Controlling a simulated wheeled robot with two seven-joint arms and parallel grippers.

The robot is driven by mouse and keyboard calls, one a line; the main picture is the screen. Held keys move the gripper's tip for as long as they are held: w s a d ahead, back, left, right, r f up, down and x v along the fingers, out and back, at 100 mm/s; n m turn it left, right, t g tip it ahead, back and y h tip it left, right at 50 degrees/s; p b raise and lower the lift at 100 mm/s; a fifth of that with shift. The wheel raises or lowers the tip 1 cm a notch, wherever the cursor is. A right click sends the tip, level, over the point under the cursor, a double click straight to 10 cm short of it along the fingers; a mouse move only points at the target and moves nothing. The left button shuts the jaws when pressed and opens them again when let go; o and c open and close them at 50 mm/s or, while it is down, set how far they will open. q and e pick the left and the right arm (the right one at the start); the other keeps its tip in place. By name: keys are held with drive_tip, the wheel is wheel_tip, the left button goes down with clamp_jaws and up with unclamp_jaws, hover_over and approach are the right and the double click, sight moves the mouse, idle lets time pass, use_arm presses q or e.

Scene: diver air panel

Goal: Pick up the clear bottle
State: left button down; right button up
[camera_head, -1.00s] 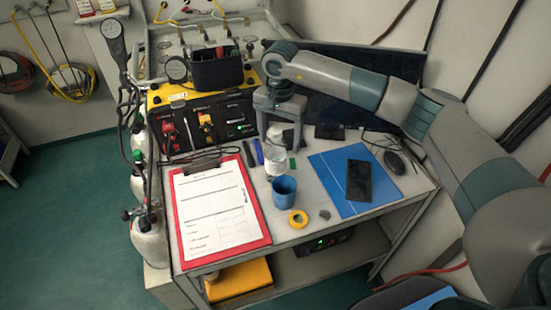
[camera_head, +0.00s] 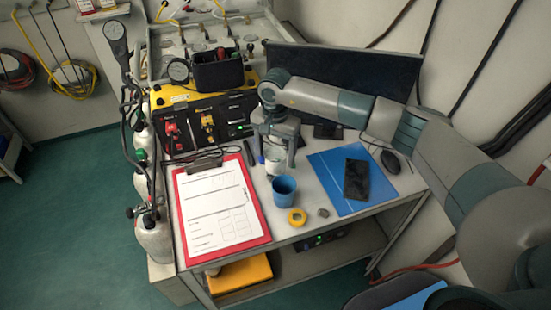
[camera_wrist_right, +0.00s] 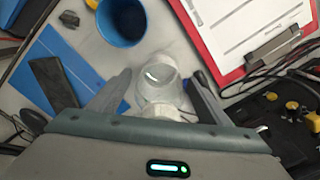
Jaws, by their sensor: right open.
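The clear bottle (camera_head: 274,160) stands on the table behind the blue cup (camera_head: 285,190). My right gripper (camera_head: 275,152) is lowered over it from above, with its fingers apart on either side of the bottle. In the right wrist view the bottle (camera_wrist_right: 160,85) lies between the two open fingers (camera_wrist_right: 155,95), with gaps visible beside it. The gripper hides part of the bottle in the head view. The blue cup also shows in the right wrist view (camera_wrist_right: 121,20). My left gripper is not in view.
A red clipboard (camera_head: 262,222) lies left of the cup. Yellow tape (camera_head: 297,217), a blue folder (camera_head: 330,168) and a black phone (camera_head: 356,180) lie to the right. The yellow and black panel (camera_head: 205,103) stands behind, with a dark screen (camera_head: 345,70).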

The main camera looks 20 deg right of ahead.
drive_tip(key=c, duration=1.2)
drive_tip(key=shift+c, duration=0.2)
drive_tip(key=shift+r, duration=0.1)
drive_tip(key=shift+r+b, duration=0.45)
drive_tip(key=shift+r, duration=0.05)
wheel_tip(320, 180, up, 8)
drive_tip(key=b, duration=0.3)
drive_tip(key=shift+w+f+b, duration=0.1)
drive_tip(key=shift+f+b, duration=0.15)
drive_tip(key=shift+b, duration=0.1)
drive_tip(key=shift+r, duration=0.7)
